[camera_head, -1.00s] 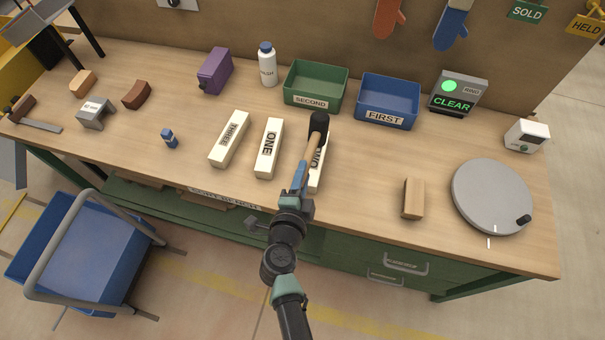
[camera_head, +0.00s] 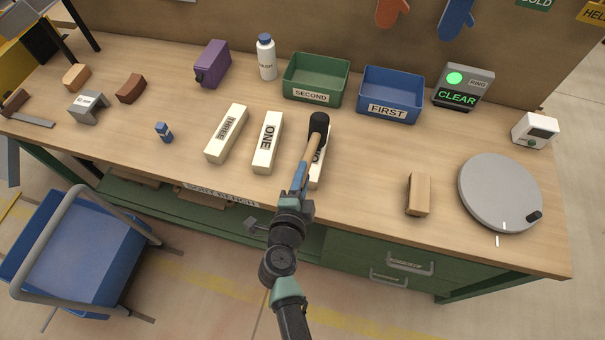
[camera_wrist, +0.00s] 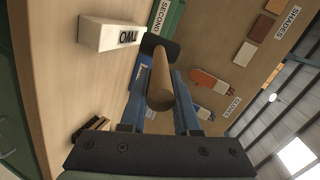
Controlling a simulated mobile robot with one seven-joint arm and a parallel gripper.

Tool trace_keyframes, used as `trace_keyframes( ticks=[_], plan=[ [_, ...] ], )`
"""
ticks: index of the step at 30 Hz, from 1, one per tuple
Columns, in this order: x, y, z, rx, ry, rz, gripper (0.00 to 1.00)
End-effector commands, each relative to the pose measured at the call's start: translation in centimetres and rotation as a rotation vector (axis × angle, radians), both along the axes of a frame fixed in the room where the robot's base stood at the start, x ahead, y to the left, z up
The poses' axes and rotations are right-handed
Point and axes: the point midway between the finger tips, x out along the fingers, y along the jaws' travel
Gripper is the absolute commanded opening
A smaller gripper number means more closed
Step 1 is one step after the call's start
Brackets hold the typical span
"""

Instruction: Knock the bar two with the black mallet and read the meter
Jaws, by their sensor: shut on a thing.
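My gripper (camera_head: 300,180) is shut on the handle of the black mallet (camera_head: 319,123). The mallet's wooden handle points away from me and its black head is at the far end. Bar two (camera_head: 318,175) is a cream block lying partly hidden under the mallet and gripper. In the wrist view, bar two (camera_wrist: 105,34) shows its TWO label beside the mallet head (camera_wrist: 158,43); I cannot tell whether they touch. Bars one (camera_head: 268,142) and three (camera_head: 227,134) lie to the left. A grey display box (camera_head: 463,87) shows a green light and CLEAR. A small white meter-like box (camera_head: 535,130) has an unreadable screen.
Green SECOND bin (camera_head: 316,80) and blue FIRST bin (camera_head: 390,95) stand behind the bars. A tan block (camera_head: 418,194) and a grey round plate (camera_head: 500,192) are on the right. The table between bar two and the tan block is clear.

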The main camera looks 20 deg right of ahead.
Motion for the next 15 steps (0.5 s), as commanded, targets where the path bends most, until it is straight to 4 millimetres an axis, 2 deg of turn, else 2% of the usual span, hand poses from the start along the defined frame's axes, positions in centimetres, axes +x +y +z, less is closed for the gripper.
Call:
trace_keyframes(
  ticks=[5, 6, 15],
  plan=[
    [0.1, 0.0, -3.2, -0.001, 0.0, 0.001, 0.0],
    [0.1, 0.0, -3.3, 0.0, -0.002, 0.0, 0.0],
    [0.0, 0.0, -1.6, 0.0, -0.001, 0.0, 0.0]
  ],
)
